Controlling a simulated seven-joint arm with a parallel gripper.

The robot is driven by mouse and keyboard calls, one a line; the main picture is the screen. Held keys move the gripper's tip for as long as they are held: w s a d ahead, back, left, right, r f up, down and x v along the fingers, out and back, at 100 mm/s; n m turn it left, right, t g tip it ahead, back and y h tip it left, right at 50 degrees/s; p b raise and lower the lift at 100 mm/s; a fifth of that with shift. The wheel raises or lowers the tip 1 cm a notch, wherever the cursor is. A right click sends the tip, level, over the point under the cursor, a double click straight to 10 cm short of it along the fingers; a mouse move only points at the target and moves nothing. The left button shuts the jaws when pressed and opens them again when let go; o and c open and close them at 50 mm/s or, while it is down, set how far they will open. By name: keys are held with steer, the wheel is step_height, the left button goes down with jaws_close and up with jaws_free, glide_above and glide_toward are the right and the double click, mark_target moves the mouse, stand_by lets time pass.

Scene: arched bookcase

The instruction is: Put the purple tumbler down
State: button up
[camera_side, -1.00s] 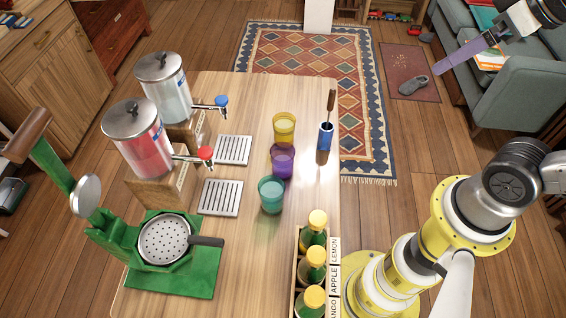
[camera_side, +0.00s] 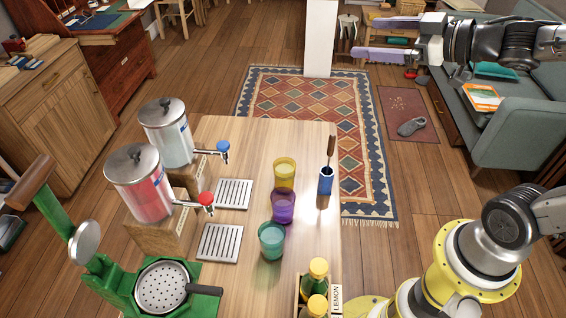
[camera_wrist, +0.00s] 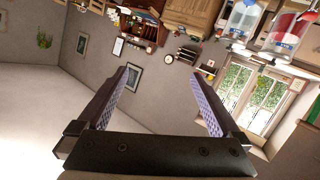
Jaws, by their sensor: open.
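The purple tumbler (camera_side: 282,207) stands upright on the wooden table, between the yellow tumbler (camera_side: 285,173) behind it and the teal tumbler (camera_side: 271,239) in front. My gripper (camera_side: 362,37) is high up at the upper right of the side view, far from the tumblers and beyond the table. Its two purple fingers are spread apart. In the wrist view my gripper (camera_wrist: 160,82) is open with nothing between the fingers, facing a wall. The tumblers cannot be made out in the wrist view.
A blue holder (camera_side: 325,181) with a wooden-handled tool stands right of the tumblers. Two dispensers, red (camera_side: 143,190) and clear (camera_side: 170,138), stand left with drip trays (camera_side: 220,242). A bottle crate (camera_side: 300,290) is at the front, a green press (camera_side: 120,285) front left.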

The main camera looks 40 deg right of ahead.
steer(key=s+a+f+n+g+y, duration=0.3)
steer(key=s+a+f+g+y, duration=0.15)
steer(key=a+y, duration=0.35)
glide_toward(283, 201)
steer(key=s+r, duration=0.4)
steer(key=s, duration=0.1)
steer(key=shift+n, duration=0.3)
steer(key=x, duration=0.8)
steer(key=shift+w+d+f, duration=0.15)
steer(key=shift+d+f, duration=0.1)
steer(key=shift+w+x, duration=0.25)
steer(key=shift+x, duration=2.5)
steer(key=shift+d+r, duration=0.15)
steer(key=c, duration=1.5)
jaws_close()
steer(key=shift+r, duration=0.15)
